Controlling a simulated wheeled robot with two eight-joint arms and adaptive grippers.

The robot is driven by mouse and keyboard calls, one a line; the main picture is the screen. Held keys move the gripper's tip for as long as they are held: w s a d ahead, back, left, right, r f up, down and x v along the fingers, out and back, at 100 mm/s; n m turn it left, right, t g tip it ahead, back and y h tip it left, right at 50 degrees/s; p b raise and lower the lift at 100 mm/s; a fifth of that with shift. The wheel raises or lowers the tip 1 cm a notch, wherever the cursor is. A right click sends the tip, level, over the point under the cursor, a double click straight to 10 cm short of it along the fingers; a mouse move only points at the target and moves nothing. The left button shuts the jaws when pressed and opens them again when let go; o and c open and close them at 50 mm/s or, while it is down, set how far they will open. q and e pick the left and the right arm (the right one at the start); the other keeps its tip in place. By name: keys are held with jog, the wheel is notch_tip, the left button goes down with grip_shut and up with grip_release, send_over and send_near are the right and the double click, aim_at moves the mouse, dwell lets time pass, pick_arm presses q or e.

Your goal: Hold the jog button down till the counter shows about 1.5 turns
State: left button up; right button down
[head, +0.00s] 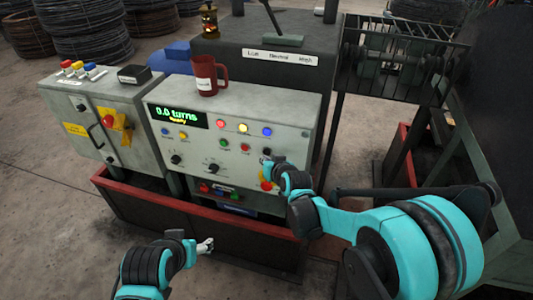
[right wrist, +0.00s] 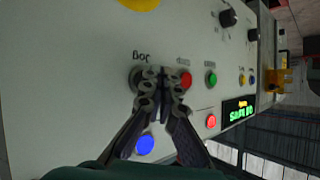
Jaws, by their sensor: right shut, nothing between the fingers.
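The control panel (head: 190,145) is a pale box with a display (head: 178,115) reading "0.0 turns" and "Ready" in the head view. The display also shows, upside down, in the right wrist view (right wrist: 239,110). My right gripper (right wrist: 160,76) is shut and empty, its tips close over the panel face. The jog button (right wrist: 136,77), dark and round under the "Jog" label, is partly hidden by the fingertips; I cannot tell whether they touch it. In the head view my right gripper (head: 267,161) covers that area. My left gripper (head: 206,246) is low in front of the panel.
A red stop button (right wrist: 186,79) and a green button (right wrist: 210,78) sit close beside the jog button. A red mug (head: 207,76) stands on the panel top. A grey cabinet (head: 95,125) stands at left. A red-edged trough (head: 170,207) runs below.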

dwell(0.4)
jog(key=shift+w+d, duration=0.15)
jog(key=shift+w, duration=0.3)
